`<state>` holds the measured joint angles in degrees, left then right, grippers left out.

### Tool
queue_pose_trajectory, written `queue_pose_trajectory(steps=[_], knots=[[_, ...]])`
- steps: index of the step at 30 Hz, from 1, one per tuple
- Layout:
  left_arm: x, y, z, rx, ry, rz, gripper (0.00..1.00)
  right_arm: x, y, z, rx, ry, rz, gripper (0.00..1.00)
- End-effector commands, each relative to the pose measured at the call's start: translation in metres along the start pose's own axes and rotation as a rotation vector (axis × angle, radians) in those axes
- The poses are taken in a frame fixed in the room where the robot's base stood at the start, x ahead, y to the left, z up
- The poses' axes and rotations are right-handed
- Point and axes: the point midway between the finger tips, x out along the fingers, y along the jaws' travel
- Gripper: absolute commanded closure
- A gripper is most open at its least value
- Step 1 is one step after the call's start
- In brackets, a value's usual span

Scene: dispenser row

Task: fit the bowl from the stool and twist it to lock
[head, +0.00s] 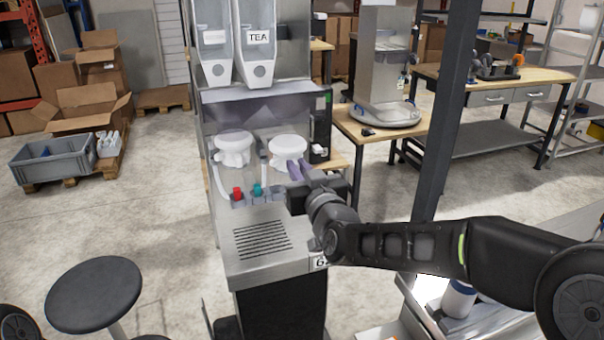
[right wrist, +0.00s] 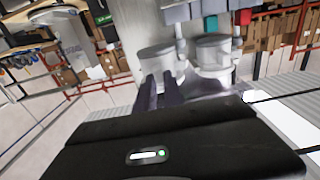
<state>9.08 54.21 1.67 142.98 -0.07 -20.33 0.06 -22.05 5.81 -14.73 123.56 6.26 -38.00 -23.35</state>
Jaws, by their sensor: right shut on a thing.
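The dispenser (head: 262,105) stands in the middle of the head view. Two white bowls sit side by side in its bay, a left bowl (head: 233,149) and a right bowl (head: 287,149), at about the same height. My right gripper (head: 299,168) reaches in from the right, its purple fingers shut on the right bowl's near side. In the right wrist view the fingers meet the held bowl (right wrist: 158,62), with the other bowl (right wrist: 213,50) beside it. I cannot tell whether the held bowl is locked. The round dark stool (head: 95,293) is bare. My left gripper is out of view.
A red tap (head: 238,194) and a teal tap (head: 257,190) sit in front of the bowls, above the drip grille (head: 262,242). A dark post (head: 447,110) stands to the right. A grey crate (head: 53,161) is at the left. The floor between crate and dispenser is clear.

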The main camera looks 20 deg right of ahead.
Motion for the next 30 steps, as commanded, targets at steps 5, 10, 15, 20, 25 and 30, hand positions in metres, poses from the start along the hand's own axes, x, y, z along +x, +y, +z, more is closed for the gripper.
queue_pose_trajectory(steps=[5, 10, 15, 20, 25, 30], knots=[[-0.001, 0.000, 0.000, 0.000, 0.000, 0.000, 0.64, 0.014, 0.000, 0.000, -0.002, 0.000, 0.000, 1.00], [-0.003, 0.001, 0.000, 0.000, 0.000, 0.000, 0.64, 0.026, 0.001, 0.000, -0.001, -0.001, 0.001, 1.00], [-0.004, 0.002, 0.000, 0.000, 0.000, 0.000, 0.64, 0.036, 0.001, 0.000, -0.001, 0.000, 0.001, 1.00], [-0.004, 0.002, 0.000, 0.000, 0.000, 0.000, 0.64, 0.041, 0.001, -0.001, -0.001, 0.001, 0.001, 1.00], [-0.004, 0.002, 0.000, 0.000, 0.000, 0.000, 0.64, 0.042, 0.001, 0.000, 0.000, 0.001, 0.000, 1.00], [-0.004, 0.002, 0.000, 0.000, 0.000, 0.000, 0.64, 0.042, 0.001, 0.000, 0.000, 0.001, 0.000, 1.00]])
